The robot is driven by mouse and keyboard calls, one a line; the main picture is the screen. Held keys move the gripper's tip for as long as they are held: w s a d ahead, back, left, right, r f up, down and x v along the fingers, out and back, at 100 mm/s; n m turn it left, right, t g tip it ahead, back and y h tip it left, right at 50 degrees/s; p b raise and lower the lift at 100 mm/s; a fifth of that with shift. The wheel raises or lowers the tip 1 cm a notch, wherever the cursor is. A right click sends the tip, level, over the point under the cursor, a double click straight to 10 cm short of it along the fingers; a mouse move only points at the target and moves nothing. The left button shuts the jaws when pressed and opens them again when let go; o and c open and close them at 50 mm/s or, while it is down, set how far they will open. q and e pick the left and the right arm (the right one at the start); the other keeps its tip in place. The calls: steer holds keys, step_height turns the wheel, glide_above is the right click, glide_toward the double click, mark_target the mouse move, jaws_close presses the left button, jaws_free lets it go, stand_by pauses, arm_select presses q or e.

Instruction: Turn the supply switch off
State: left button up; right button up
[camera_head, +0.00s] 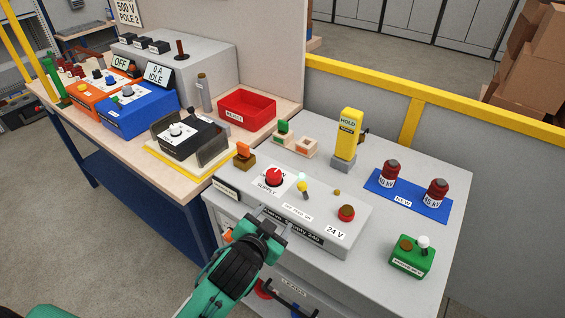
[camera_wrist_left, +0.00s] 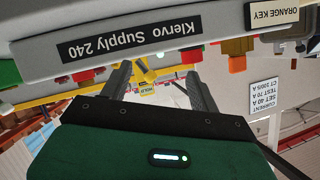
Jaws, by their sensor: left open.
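The supply switch (camera_head: 274,177) is a red knob on a white plate lettered ON and SUPPLY, on the top of a light grey supply box (camera_head: 322,238). My left gripper (camera_head: 272,217) is open and empty at the front edge of this box, nearer the camera than the knob and apart from it. In the left wrist view the picture is upside down; the gripper's two fingers (camera_wrist_left: 158,82) are spread beside the box's label plate (camera_wrist_left: 115,43), which reads Klervo Supply 240. A red part there (camera_wrist_left: 192,55) seems to be the knob. My right gripper is not in view.
A yellow HOLD post (camera_head: 348,133) stands behind. A blue mat (camera_head: 408,196) with two red-brown parts and a green box (camera_head: 411,257) lie right.

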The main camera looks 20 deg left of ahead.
arm_select(q)
steer(key=w+d+r+m+t+h, duration=0.2)
steer(key=w+d+r+m+h, duration=0.1)
steer(key=d+r+m+h, duration=0.4)
steer(key=w+d+r+m+t+h, duration=0.3)
steer(key=d+r, duration=0.3)
steer(key=r, duration=0.3)
steer(key=s+d+r+m+g+h, duration=0.2)
steer(key=d+r+m+g+h, duration=0.3)
steer(key=d+m+g+h, duration=0.55)
steer(key=m+g+y, duration=0.8)
steer(key=m+y, duration=0.9)
steer(key=y, duration=0.5)
glide_above(274, 173)
step_height(274, 173, down, 6)
steer(key=r, duration=0.1)
step_height(274, 173, down, 13)
steer(key=p, duration=0.4)
steer(key=shift+f, duration=0.6)
steer(key=c, duration=1)
